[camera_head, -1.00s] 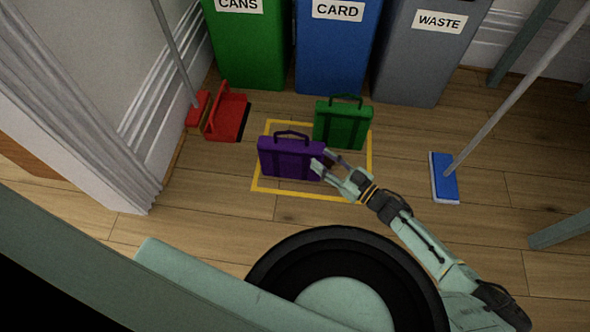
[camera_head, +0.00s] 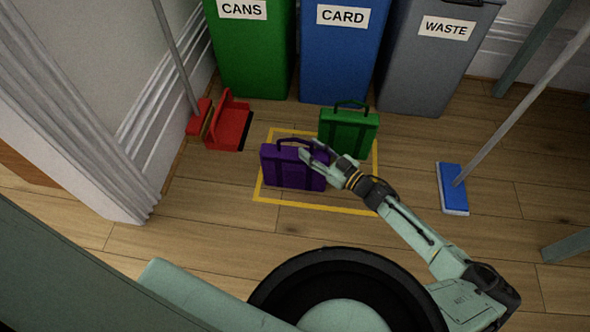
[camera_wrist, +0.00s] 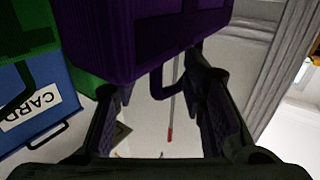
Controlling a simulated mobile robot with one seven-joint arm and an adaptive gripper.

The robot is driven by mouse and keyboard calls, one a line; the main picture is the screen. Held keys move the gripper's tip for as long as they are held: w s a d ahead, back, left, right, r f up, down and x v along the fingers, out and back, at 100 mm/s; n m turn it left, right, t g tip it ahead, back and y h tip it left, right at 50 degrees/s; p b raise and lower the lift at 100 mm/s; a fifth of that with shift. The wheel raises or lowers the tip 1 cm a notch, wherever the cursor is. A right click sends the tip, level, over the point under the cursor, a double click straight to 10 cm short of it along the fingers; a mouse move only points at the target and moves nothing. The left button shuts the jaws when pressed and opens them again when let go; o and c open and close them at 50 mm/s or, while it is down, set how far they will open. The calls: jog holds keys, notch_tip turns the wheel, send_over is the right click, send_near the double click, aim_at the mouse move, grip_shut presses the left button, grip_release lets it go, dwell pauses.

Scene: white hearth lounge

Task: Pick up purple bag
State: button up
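The purple bag (camera_head: 283,172) stands upright on the wooden floor inside a yellow taped outline, its handle on top. My gripper (camera_head: 312,150) is at the bag's upper right, close to the handle, in the head view. In the wrist view the purple bag (camera_wrist: 140,40) fills the top middle and its handle (camera_wrist: 156,86) lies between the two spread fingers. My gripper (camera_wrist: 163,100) is open there, with gaps beside the handle. Whether a finger touches the bag cannot be told. The fingers hide part of the bag's upper right in the head view.
A green bag (camera_head: 348,132) stands just behind and right of the purple one. Green (camera_head: 250,60), blue (camera_head: 338,60) and grey (camera_head: 430,65) bins stand behind. A red dustpan (camera_head: 229,122) is at left, a blue mop (camera_head: 453,188) at right. The front floor is clear.

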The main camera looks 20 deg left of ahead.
jog(key=shift+w+a, duration=0.15)
jog(key=shift+a, duration=0.3)
grip_shut()
dwell(0.9)
